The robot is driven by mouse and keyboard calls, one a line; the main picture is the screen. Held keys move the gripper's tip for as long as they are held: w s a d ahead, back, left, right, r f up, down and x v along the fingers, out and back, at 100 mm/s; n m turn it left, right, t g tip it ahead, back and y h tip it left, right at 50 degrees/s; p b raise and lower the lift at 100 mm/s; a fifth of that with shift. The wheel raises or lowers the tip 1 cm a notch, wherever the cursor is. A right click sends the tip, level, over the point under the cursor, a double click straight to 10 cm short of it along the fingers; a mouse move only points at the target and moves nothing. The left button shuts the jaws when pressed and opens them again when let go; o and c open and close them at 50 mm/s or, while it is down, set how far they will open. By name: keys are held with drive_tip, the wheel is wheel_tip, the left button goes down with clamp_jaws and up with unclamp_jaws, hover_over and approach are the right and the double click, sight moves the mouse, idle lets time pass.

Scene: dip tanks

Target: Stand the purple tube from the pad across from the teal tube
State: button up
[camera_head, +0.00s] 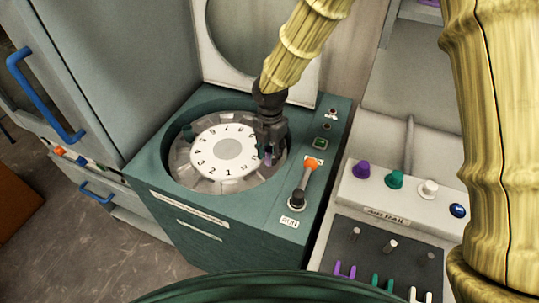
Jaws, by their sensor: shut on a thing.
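My gripper (268,148) points down over the right side of the round rotor (212,180) in the green machine. It is shut on the purple tube (268,158), of which only a small purple part shows below the fingers. The tube looks upright; I cannot tell whether its lower end is inside a rotor slot. The rotor has a white numbered disc (212,152) in its middle.
The machine's pale lid (210,70) stands open behind the rotor. An orange-knobbed lever (310,164) rises from the machine's right side. Further right are a panel with coloured knobs (395,180) and a dark board (385,250) with coloured prongs. A grey cabinet (110,70) stands left.

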drive_tip(key=shift+w+f, duration=0.2)
drive_tip(key=shift+f, duration=1.05)
drive_tip(key=shift+s+r, duration=0.1)
drive_tip(key=shift+s, duration=0.05)
drive_tip(key=shift+f, duration=0.2)
drive_tip(key=o, duration=1)
drive_tip(key=shift+r, duration=0.2)
wheel_tip(320, 180, up, 12)
drive_tip(key=b, duration=0.1)
